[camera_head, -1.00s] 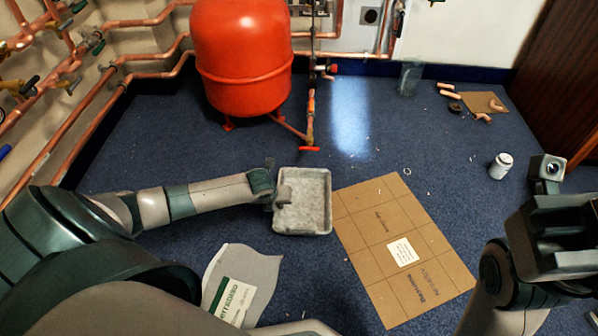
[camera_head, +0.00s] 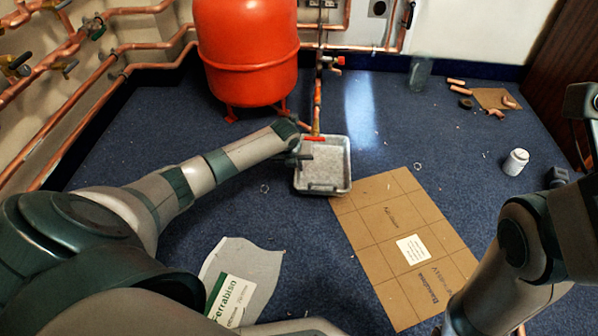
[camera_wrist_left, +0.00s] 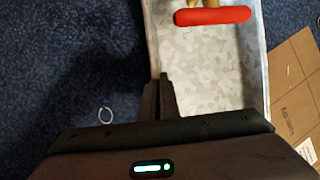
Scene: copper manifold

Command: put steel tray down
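The steel tray (camera_head: 342,186) is a grey, shallow, mottled metal tray, seen below the red valve handle in the head view. It also shows in the left wrist view (camera_wrist_left: 212,75), with its left wall between my fingers. My left gripper (camera_head: 303,157) is shut on that left wall; its dark fingers show in the left wrist view (camera_wrist_left: 158,90). The tray looks about level; whether it touches the floor I cannot tell. My right arm is at the right edge of the head view, and its fingertips cannot be made out.
The red valve handle (camera_head: 314,138) on a copper pipe overlaps the tray's far end. A red tank (camera_head: 247,50) stands behind on the left. A cardboard sheet (camera_head: 400,235) lies near right, a grey bag (camera_head: 240,275) near left. A white pot (camera_head: 516,162) stands at right.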

